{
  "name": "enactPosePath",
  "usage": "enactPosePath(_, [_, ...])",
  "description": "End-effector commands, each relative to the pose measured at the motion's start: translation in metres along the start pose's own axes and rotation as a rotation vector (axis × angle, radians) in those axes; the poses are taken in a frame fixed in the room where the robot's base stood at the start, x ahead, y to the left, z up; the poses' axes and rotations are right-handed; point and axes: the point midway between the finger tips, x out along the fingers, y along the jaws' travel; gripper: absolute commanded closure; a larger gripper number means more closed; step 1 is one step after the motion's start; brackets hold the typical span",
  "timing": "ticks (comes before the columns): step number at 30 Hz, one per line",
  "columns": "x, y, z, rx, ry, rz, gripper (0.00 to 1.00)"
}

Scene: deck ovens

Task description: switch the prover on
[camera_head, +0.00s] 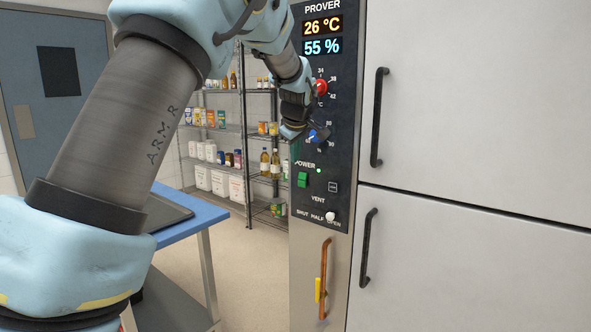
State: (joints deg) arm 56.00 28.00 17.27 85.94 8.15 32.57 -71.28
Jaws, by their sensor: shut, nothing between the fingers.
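The prover's dark control panel (345,130) stands upright at the centre of the view. Its displays are lit and read 26 °C (322,25) and 55 % (321,47). A green power switch (303,180) sits under the POWER label, with a small green lamp (319,171) glowing beside it. My gripper (292,133) is shut and empty, in front of the panel's left edge. It is above the power switch and close to the blue knob (320,135). Whether it touches the panel cannot be told. My arm hides part of the panel's upper left edge.
A red knob (321,87) sits above the blue one, and a white vent knob (330,216) below. A copper-coloured handle (324,280) is under the panel. White doors with black handles (379,118) fill the right. A blue table (195,214) and shelves stand left.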

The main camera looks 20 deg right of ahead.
Motion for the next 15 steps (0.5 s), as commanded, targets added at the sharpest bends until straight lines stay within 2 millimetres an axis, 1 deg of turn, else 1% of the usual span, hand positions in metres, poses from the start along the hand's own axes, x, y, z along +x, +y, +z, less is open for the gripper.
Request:
enactPosePath(3, [-0.021,0.007,-0.001,-0.001,0.002,0.007,1.00])
enactPosePath(7, [-0.041,0.013,-0.001,0.000,0.001,0.005,1.00])
enactPosePath(10, [-0.050,0.015,-0.002,0.000,0.000,0.003,1.00])
enactPosePath(15, [-0.057,0.017,-0.003,-0.001,0.000,0.002,1.00])
